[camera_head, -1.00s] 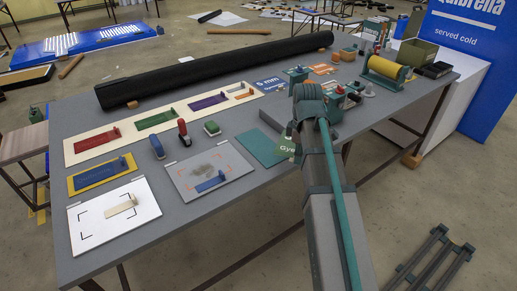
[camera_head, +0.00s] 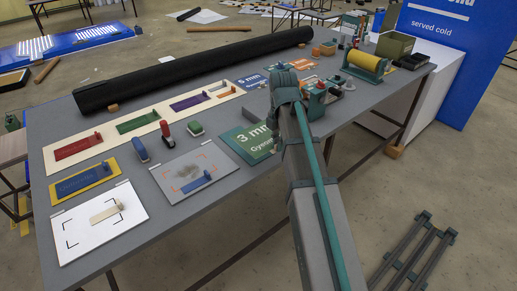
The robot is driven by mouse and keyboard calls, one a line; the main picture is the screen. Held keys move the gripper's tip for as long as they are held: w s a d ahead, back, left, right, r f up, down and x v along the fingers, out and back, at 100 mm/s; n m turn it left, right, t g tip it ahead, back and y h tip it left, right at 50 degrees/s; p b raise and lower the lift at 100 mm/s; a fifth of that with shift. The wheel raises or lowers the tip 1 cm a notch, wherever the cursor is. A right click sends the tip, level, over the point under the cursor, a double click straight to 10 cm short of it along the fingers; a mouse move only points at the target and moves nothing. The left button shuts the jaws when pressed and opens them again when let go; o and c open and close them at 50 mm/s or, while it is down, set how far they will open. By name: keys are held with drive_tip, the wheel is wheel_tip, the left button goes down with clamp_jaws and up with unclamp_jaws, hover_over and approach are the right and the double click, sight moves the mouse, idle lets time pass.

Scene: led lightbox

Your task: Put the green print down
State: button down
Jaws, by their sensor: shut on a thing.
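The green print (camera_head: 247,142) reads "3 mm" and "Gyeo" in pale letters and lies face up near the middle of the table's front edge. Its right part is hidden behind my arm. My gripper (camera_head: 274,139) is at the right edge of the print, shut on it, with the fingertips mostly hidden by my arm. The print looks flat, at or just above the plain teal mat, which it mostly covers; I cannot tell whether they touch.
A blue print (camera_head: 250,81) and an orange print (camera_head: 303,64) lie behind. Left of the green print are a grey board (camera_head: 180,163) and a small green block (camera_head: 195,128). A long black roll (camera_head: 190,70) lies along the table's back. A yellow roller (camera_head: 365,61) stands right.

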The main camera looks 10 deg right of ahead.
drive_tip(key=w, duration=0.1)
drive_tip(key=w+a+f, duration=0.1)
drive_tip(key=w+p, duration=0.1)
drive_tip(key=w, duration=0.1)
drive_tip(key=shift+a+f, duration=0.2)
drive_tip(key=shift+a, duration=0.1)
drive_tip(key=p, duration=0.2)
hover_over(262, 157)
drive_tip(key=s, duration=0.1)
wheel_tip(262, 157, down, 5)
drive_tip(key=shift+s+d+r, duration=0.1)
drive_tip(key=shift+s+d, duration=0.05)
drive_tip(key=shift+w+a+f, duration=0.25)
drive_tip(key=shift+w+f, duration=0.35)
drive_tip(key=shift+f, duration=0.3)
drive_tip(key=shift+f+p, duration=0.55)
drive_tip(key=shift+f, duration=1)
drive_tip(key=c, duration=1.2)
unclamp_jaws()
drive_tip(key=shift+f, duration=0.15)
wheel_tip(262, 157, up, 12)
drive_tip(key=b, duration=0.3)
drive_tip(key=shift+s, duration=0.1)
